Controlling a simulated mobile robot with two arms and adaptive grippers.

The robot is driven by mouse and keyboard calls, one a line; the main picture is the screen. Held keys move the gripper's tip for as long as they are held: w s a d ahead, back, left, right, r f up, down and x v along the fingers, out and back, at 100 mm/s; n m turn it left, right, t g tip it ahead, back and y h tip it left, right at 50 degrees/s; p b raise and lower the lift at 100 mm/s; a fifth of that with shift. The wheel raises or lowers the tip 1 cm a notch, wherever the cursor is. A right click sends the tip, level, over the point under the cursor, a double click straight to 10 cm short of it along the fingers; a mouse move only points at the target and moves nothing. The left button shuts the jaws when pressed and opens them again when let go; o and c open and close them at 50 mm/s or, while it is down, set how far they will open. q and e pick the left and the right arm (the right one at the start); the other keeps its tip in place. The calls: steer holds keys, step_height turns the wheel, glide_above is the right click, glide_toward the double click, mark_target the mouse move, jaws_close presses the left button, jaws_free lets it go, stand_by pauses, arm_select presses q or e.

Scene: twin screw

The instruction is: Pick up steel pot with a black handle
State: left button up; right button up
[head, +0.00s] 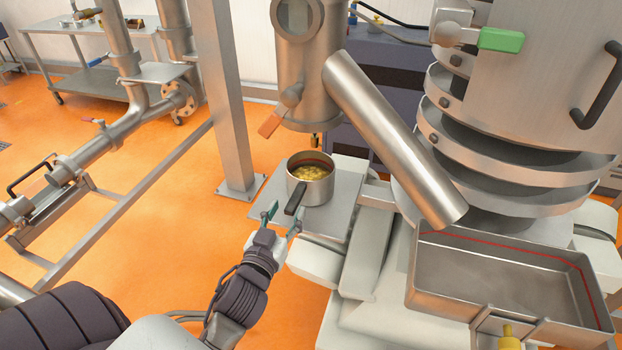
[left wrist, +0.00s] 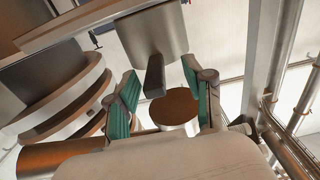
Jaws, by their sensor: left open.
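The steel pot (head: 320,190), with yellowish contents inside, stands upright on a flat metal plate (head: 342,215) below a vertical steel vessel. Its black handle (head: 295,199) points toward my left gripper (head: 283,216). The left gripper is open, its two green fingers spread on either side of the handle's near end. In the left wrist view the pot (left wrist: 153,36) is at the top, and its handle (left wrist: 155,77) reaches into the gap between the fingers (left wrist: 160,72), with space visible on both sides. My right gripper is in neither view.
A slanted steel pipe (head: 395,140) comes down to the right of the pot. A rectangular steel tray (head: 450,297) is at the lower right, beside a large stacked round machine (head: 500,150). A steel post (head: 228,100) stands left of the pot.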

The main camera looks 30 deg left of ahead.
mark_target(299, 195)
arm_select(q)
steer(key=shift+w+a, duration=0.15)
steer(key=shift+w, duration=0.25)
steer(key=p+x, duration=0.1)
steer(key=x, duration=0.1)
steer(key=d+p+x, duration=0.1)
steer(key=x, duration=0.1)
steer(key=shift+w+a+r, duration=0.1)
steer(key=shift+w+r, duration=0.05)
steer(key=shift+w, duration=0.35)
steer(key=shift+w+a, duration=0.1)
steer(key=shift+w, duration=0.2)
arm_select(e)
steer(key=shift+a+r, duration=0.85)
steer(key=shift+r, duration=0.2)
arm_select(q)
steer(key=shift+s, duration=0.1)
steer(key=shift+c, duration=0.3)
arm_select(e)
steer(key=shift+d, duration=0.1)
arm_select(q)
jaws_close()
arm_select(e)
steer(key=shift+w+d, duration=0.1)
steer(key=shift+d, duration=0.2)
